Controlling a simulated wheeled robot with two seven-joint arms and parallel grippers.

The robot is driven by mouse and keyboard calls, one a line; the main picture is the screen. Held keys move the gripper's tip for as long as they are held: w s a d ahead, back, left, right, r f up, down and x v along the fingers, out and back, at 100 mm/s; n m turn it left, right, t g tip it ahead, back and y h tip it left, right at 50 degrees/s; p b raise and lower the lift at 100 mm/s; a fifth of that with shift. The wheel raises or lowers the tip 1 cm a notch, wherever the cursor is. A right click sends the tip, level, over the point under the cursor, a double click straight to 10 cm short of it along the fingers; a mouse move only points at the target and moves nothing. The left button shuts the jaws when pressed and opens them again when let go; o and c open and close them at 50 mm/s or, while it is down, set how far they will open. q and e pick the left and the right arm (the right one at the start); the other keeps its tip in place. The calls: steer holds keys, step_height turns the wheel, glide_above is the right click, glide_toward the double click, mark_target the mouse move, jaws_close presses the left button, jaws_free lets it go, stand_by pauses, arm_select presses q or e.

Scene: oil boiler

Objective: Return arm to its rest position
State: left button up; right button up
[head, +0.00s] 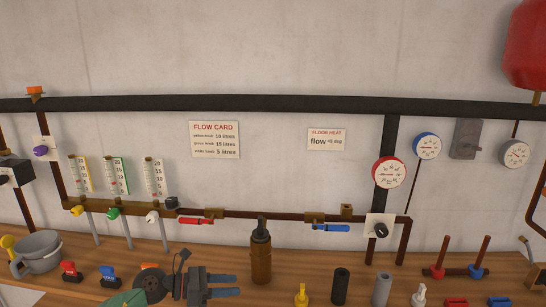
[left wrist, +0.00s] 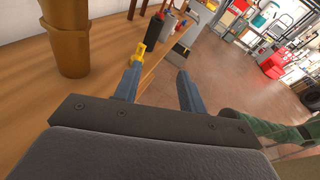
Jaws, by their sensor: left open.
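My left gripper (head: 224,286) is low in the middle-left of the head view, over the front of the wooden bench. Its two blue-grey fingers point right and are apart, with nothing between them. In the left wrist view the open fingers (left wrist: 157,90) show bench and floor beyond them. A brown bottle-like cylinder (head: 261,262) stands to the right of the gripper, beside its fingertips and apparently apart from them. It also shows at the upper left of the left wrist view (left wrist: 66,38). My right gripper is not in view.
A yellow-handled part (head: 301,294), a black cylinder (head: 340,286) and a grey cylinder (head: 381,289) stand along the bench to the right. Red (head: 71,271) and blue (head: 110,275) parts and a grey pot (head: 37,249) sit to the left. Pipes, valves and gauges line the wall behind.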

arm_select(q)
step_height(320, 180, up, 4)
steer(key=s+d+n+t+h, duration=0.1)
steer(key=d+n+t+h, duration=0.1)
steer(key=n+t, duration=0.6)
steer(key=s+a+f+n+t+y, duration=0.1)
steer(key=s+a+f+n+y, duration=0.25)
steer(key=n+y, duration=0.45)
steer(key=s+a+f+n+t+y, duration=0.15)
steer(key=a+f+n+y, duration=0.3)
steer(key=n, duration=0.85)
steer(key=s+a+f+n+t+y, duration=0.1)
steer(key=s+a+f+n+y, duration=0.3)
steer(key=n, duration=0.6)
steer(key=s+f+n+g, duration=0.4)
steer(key=s+f+g, duration=0.25)
steer(key=s, duration=0.45)
steer(key=s+f+n+g, duration=0.4)
steer(key=s+f+g, duration=0.3)
steer(key=s, duration=0.5)
steer(key=d+f, duration=0.3)
steer(key=f, duration=0.8)
steer(key=s+d+f, duration=0.1)
steer(key=d+f, duration=0.2)
steer(key=f, duration=0.8)
steer(key=shift+s+g, duration=0.25)
steer(key=shift+g, duration=0.05)
